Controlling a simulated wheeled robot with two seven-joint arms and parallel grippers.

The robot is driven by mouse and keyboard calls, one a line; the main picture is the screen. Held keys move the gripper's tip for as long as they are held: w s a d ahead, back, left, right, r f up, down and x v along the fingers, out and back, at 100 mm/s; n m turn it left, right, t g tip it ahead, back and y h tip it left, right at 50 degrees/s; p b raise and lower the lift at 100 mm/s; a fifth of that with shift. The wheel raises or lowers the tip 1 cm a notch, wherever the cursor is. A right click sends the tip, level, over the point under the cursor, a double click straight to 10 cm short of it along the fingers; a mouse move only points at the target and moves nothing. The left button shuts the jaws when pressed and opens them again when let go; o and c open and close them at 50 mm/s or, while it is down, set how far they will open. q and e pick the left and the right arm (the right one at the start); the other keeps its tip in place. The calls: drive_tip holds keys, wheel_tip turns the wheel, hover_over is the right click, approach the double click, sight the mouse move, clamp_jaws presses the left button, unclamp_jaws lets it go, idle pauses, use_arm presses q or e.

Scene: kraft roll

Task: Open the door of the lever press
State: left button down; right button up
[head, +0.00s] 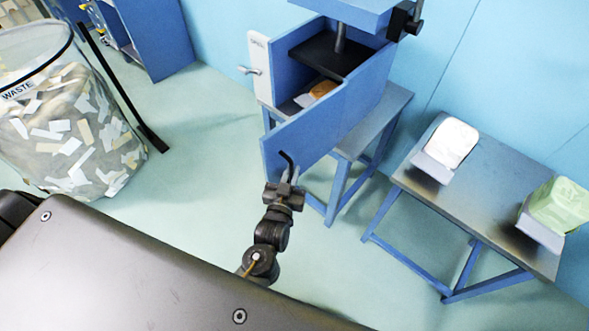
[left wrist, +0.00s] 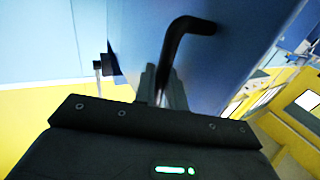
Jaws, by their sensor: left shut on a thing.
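The lever press (head: 371,80) is a blue box on a stand, and its door (head: 312,125) hangs open, swung out toward me. Through the opening I see a dark press plate (head: 325,55) with white and orange-brown material below it. The door's black bent handle (head: 287,158) also shows in the left wrist view (left wrist: 188,27). My left gripper (head: 286,179) is shut on this handle, with its fingers (left wrist: 163,88) around the handle's shaft close to the blue door face (left wrist: 235,50). My right gripper is not in view.
A clear waste bin (head: 70,120) full of paper scraps stands at the left, with a dark bar beside it. A low table (head: 455,195) at the right holds a white block (head: 452,142) and a green block (head: 560,205) in trays. The floor left of the press is clear.

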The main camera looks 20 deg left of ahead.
use_arm(q)
drive_tip(key=c, duration=1.5)
unclamp_jaws()
drive_tip(key=shift+c, duration=0.2)
drive_tip(key=shift+s+f, duration=0.1)
drive_tip(key=shift+s, duration=0.25)
drive_tip(key=s+d+b, duration=0.1)
drive_tip(key=s+b, duration=0.1)
drive_tip(key=s, duration=0.8)
drive_tip(key=shift+d+b, duration=0.15)
drive_tip(key=shift+b, duration=0.15)
